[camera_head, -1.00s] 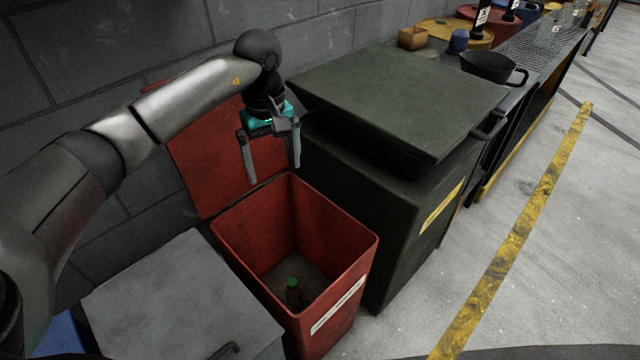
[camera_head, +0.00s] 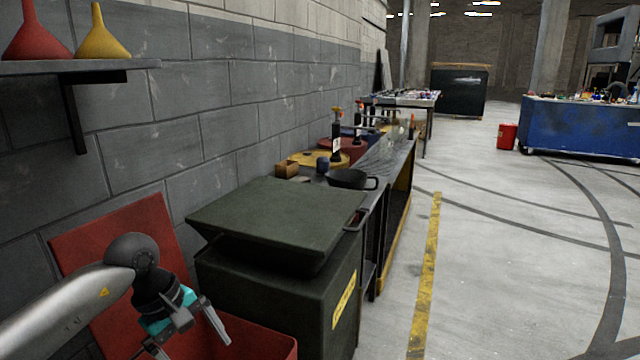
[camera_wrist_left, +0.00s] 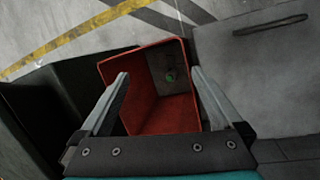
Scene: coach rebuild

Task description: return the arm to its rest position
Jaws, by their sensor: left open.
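My left arm comes in from the lower left of the head view. Its left gripper (camera_head: 188,338) is above the red bin (camera_head: 262,345), of which only part of the rim and inside shows. In the left wrist view the left gripper (camera_wrist_left: 160,95) is open with nothing between its fingers. That view looks down into the red bin (camera_wrist_left: 160,112), where a small green-capped item (camera_wrist_left: 169,77) lies at the bottom. My right gripper is not in view.
A dark green lidded bin (camera_head: 280,225) stands right beside the red bin, near the arm. A grey lid (camera_wrist_left: 262,85) lies on the other side. A wall shelf (camera_head: 90,66) with two funnels is at upper left. Open floor (camera_head: 490,270) is to the right.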

